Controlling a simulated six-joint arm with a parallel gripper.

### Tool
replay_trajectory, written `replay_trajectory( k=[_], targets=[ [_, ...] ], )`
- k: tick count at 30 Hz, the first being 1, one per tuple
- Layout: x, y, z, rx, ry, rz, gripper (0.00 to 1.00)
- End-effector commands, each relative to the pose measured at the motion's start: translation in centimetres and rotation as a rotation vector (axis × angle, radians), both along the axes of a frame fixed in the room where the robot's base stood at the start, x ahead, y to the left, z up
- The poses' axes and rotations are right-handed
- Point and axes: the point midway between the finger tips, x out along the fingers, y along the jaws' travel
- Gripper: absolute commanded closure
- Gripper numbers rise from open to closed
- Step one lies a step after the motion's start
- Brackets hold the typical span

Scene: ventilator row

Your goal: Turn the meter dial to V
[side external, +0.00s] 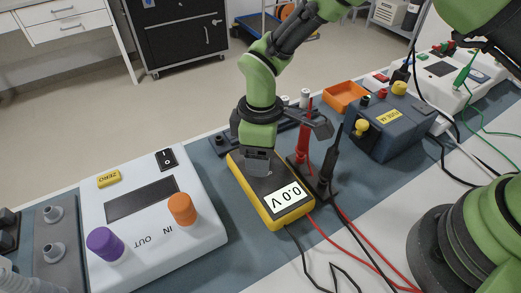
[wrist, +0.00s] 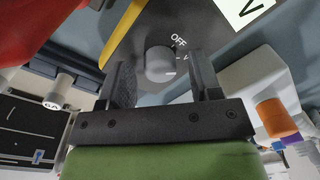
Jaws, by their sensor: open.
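The yellow-edged meter (side external: 266,190) lies on the bench, and its display (side external: 286,199) reads 0.0 V. The grey round dial (wrist: 160,62) sits on the meter's dark face in the wrist view, with OFF and other markings printed beside it. My gripper (wrist: 162,76) is open, with one finger on each side of the dial and a visible gap to it. In the side view my gripper (side external: 257,160) is at the far end of the meter and hides the dial. I cannot tell clearly which mark the dial points at.
A white box (side external: 150,212) with orange and purple knobs stands left of the meter. Red and black probes (side external: 325,165) stand in a holder close on the right, with leads trailing in front. A dark blue unit (side external: 388,122) and an orange tray (side external: 345,95) are farther right.

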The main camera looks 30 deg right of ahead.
Motion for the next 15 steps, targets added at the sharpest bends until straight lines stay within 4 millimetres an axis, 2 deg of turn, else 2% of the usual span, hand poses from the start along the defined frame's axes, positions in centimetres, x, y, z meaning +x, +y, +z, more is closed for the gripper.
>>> replay_trajectory(
  k=[5,15],
  targets=[
    [0.2,0.0,2.1,0.003,-0.005,0.0,0.42],
    [0.4,-0.2,8.5,0.003,-0.005,0.0,0.42]
  ],
)
